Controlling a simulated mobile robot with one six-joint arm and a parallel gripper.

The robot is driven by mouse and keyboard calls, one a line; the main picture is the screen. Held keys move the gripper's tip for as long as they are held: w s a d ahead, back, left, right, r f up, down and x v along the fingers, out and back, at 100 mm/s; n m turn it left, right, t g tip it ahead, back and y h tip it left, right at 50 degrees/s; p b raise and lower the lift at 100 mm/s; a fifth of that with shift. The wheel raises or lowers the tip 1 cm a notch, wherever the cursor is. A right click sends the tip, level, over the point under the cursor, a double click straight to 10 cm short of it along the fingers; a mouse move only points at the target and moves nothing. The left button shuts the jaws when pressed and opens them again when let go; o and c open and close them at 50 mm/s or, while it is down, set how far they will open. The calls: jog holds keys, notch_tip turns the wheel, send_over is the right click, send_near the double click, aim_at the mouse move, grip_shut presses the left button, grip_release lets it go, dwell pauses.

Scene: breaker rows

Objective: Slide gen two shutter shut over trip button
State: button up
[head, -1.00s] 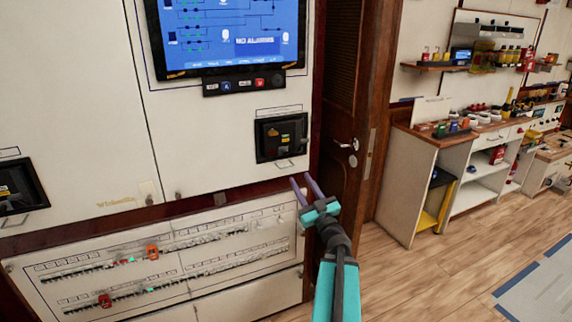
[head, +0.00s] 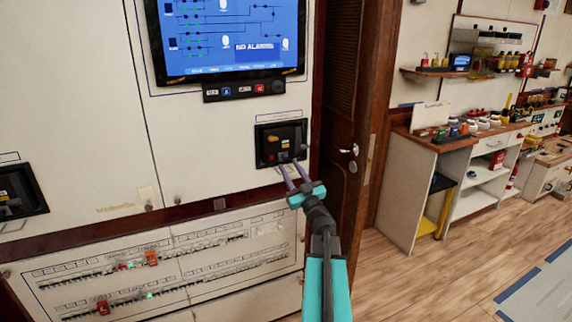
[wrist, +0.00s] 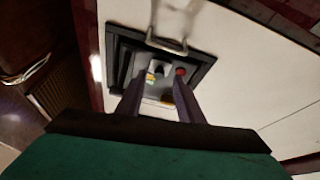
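A black-framed breaker unit (head: 264,148) is set in the white panel below the screen, left of the wooden door. Its recessed face shows close in the wrist view (wrist: 200,76), with a red round button (wrist: 180,71), a grey part with a dark notch, and a small yellow label. The red button is uncovered in the wrist view. I cannot clearly pick out the shutter. My gripper (head: 289,164) is at the unit's lower part, fingers apart and empty. In the wrist view its two fingers (wrist: 157,98) reach over the unit face, either side of the label. Contact is unclear.
A metal loop handle (wrist: 167,42) stands out at the unit's edge. Another black unit (head: 20,192) is at far left. Breaker rows (head: 160,268) with orange and red pieces lie below. The wooden door (head: 340,130) is close on the right.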

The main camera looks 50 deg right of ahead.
aim_at(284, 157)
jog(key=shift+x, duration=1.5)
